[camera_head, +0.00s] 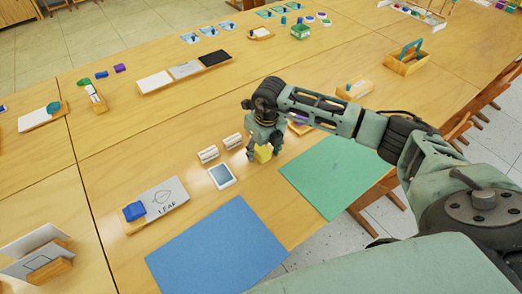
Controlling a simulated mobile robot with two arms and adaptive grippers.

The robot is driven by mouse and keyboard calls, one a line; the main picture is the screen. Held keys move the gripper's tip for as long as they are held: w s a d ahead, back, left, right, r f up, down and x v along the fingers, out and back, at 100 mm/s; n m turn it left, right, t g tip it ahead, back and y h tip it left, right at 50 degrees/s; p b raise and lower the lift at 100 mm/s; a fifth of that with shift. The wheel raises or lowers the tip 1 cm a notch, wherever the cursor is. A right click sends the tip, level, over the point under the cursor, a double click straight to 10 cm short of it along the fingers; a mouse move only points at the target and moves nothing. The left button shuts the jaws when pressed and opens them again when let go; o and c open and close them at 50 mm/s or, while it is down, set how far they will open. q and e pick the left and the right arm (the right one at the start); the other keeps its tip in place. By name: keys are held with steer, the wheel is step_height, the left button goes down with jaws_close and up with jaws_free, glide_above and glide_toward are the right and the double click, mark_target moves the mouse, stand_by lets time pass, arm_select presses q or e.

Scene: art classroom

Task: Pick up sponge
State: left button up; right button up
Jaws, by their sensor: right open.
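A small yellow sponge (263,153) sits on the wooden table near the middle of the head view. My right gripper (263,150) points down over it with its fingers spread around it. The fingers are open, and I cannot tell whether they touch the sponge. Part of the sponge is hidden behind the fingers. My left gripper is not in view.
A white tablet-like item (221,176) and white rolls (208,154) lie left of the gripper. A blue mat (217,247) and a green mat (334,176) lie at the front edge. A leaf card (163,197) with a blue block (134,211) stands at left.

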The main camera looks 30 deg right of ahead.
mark_target(263, 148)
steer(key=c, duration=1)
steer(key=shift+r, duration=0.15)
steer(key=shift+r, duration=0.25)
steer(key=r, duration=0.2)
steer(key=r+b, duration=0.1)
steer(key=shift+s+d+r, duration=0.1)
steer(key=shift+d+r, duration=0.2)
steer(key=s+d+r+b, duration=0.2)
steer(key=s+d+r, duration=0.4)
steer(key=d, duration=0.3)
steer(key=shift+r, duration=0.3)
steer(key=shift+s, duration=0.1)
